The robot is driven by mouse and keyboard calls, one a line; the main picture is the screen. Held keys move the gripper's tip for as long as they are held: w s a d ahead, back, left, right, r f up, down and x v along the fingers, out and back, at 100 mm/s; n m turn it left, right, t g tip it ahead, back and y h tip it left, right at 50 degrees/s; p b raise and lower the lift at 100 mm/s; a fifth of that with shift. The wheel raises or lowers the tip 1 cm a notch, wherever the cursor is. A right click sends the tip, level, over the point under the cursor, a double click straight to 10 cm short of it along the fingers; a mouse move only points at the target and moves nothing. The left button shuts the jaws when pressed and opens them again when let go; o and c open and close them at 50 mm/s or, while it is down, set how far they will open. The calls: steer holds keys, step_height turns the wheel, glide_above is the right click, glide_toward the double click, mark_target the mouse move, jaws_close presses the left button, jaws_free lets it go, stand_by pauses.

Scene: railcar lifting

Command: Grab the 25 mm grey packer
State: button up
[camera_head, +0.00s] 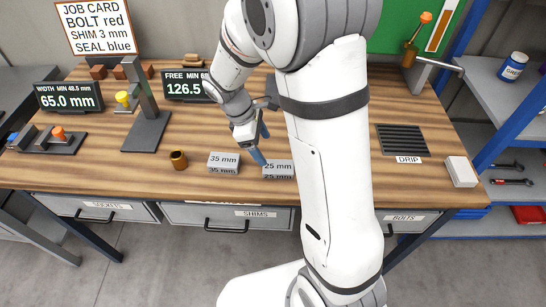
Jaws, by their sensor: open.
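The 25 mm grey packer (277,170) is a small grey block marked "25 mm" on its top and front. It lies near the front edge of the wooden workbench (100,170). A second grey packer, marked "35 mm" (223,163), lies to its left. My gripper (261,146) points down just above and at the back left of the 25 mm packer, with bluish fingers. One fingertip appears close to the packer's back left corner; I cannot tell whether it touches. The jaws are open with nothing between them. My white arm covers the bench right of the packer.
A brass cup (179,160) stands left of the 35 mm packer. A grey post stand (147,125) and two displays (68,96) are farther left and back. A drip grate (402,140) and a white block (461,171) are at right. Drawers (255,217) lie under the front edge.

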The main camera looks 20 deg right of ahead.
mark_target(273, 166)
steer(key=shift+n, duration=0.4)
steer(key=x, duration=0.3)
steer(key=p+x, duration=0.1)
steer(key=x, duration=0.3)
steer(key=shift+s+a+f, duration=0.1)
steer(key=shift+s+f, duration=0.15)
steer(key=shift+f, duration=0.55)
steer(key=c, duration=1.1)
